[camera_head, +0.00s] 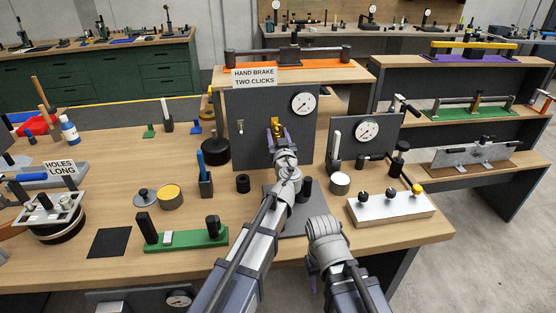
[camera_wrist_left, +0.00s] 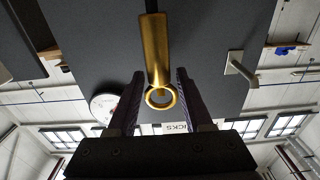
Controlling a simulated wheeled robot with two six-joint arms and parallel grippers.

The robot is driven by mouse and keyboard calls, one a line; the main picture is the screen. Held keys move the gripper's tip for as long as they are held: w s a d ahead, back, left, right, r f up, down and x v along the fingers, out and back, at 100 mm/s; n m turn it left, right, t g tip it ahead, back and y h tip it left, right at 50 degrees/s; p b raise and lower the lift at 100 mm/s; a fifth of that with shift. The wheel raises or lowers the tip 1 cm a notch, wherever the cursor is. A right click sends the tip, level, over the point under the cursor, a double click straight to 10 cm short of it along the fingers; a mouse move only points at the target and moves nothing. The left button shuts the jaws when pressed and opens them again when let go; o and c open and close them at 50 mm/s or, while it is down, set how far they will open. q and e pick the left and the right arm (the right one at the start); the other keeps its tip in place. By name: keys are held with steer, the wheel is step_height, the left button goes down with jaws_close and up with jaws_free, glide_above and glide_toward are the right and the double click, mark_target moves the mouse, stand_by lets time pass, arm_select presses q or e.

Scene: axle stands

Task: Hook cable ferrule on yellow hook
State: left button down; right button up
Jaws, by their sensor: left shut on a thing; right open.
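A gold cable ferrule (camera_wrist_left: 155,50) with a ring-shaped eye lies between the two fingers of my left gripper (camera_wrist_left: 158,85) in the wrist view. A dark cable runs from its far end. In the head view my left gripper (camera_head: 277,136) is shut on it in front of the dark upright panel (camera_head: 248,155). A gold-yellow piece shows at the fingertips there; I cannot tell ferrule from hook. No separate yellow hook is clear, nor whether the eye is around one. My right gripper (camera_head: 314,284) is open, low at the table's front edge, mostly hidden by its wrist.
A second gauge panel (camera_head: 366,140) stands to the right. A white block with knobs (camera_head: 390,208) and a green fixture (camera_head: 182,238) stand at the front.

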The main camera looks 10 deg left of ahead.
arm_select(q)
steer(key=shift+x, duration=0.8)
steer(key=shift+w+a+f+b, duration=0.15)
steer(key=shift+w+f+b, duration=0.25)
steer(key=shift+w+f, duration=0.1)
stand_by(0.6)
steer(key=shift+w+f+b, duration=0.1)
steer(key=shift+f+b, duration=0.15)
steer(key=shift+b, duration=0.1)
stand_by(1.1)
steer(key=shift+c, duration=1.1)
jaws_free()
